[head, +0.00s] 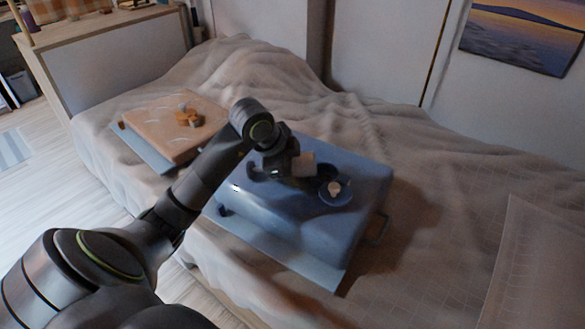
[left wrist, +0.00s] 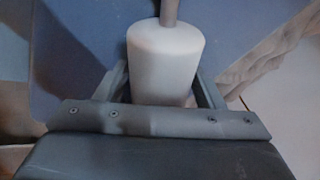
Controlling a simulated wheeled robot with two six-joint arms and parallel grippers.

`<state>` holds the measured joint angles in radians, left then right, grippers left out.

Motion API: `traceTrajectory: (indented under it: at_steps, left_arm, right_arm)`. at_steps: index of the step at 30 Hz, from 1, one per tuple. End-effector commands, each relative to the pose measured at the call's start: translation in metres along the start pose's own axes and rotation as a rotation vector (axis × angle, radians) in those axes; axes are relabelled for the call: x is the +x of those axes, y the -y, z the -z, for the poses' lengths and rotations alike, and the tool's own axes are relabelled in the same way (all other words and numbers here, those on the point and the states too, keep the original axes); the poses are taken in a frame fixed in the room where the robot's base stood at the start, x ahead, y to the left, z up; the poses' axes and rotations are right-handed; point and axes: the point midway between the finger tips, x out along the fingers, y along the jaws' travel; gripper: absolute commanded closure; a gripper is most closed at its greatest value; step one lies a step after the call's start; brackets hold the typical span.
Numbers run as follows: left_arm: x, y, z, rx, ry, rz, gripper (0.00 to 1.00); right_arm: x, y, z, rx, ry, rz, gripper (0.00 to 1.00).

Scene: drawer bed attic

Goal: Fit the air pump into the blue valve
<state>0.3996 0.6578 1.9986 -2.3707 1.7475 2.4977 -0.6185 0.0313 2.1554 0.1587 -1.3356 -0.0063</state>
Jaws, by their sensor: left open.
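The air pump, a white cylinder with a grey stem, stands between the fingers of my left gripper (head: 290,166) in the left wrist view (left wrist: 165,60). In the head view the pump (head: 304,164) shows as a pale block at the gripper's end. The gripper is open; whether a finger touches the pump cannot be told. The blue valve (head: 346,196) looks like a round dark-blue piece with a pale knob in it. It lies just right of my left gripper, on a blue padded block (head: 265,210). My right gripper is not in view.
The blue block lies on a rumpled beige bed (head: 420,170) and has a handle at its right side. An orange-topped block (head: 165,135) with small brown pieces lies to its left. The bed right of the blue block is mostly clear.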

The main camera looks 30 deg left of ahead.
Motion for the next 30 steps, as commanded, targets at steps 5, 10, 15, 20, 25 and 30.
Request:
traceTrajectory:
  at_steps: [5,10,15,20,25,30]
  left_arm:
    - [0.001,0.001,0.000,0.000,0.000,0.001,0.37]
    - [0.001,0.001,0.000,0.000,0.000,0.001,0.52]
    - [0.001,0.000,0.000,0.000,0.000,0.001,0.74]
    - [0.000,0.001,0.000,0.000,-0.001,0.002,0.79]
    - [-0.008,0.005,0.004,0.002,-0.002,0.005,0.79]
    - [-0.037,0.017,0.016,0.004,-0.002,0.008,0.79]
  right_arm:
    - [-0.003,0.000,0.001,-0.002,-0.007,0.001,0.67]
    - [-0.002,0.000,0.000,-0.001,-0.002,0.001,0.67]
    - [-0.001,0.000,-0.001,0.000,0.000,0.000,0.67]
    - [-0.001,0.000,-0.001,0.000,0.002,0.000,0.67]
    - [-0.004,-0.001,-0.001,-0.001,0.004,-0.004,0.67]
    - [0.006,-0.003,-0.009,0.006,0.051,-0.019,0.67]
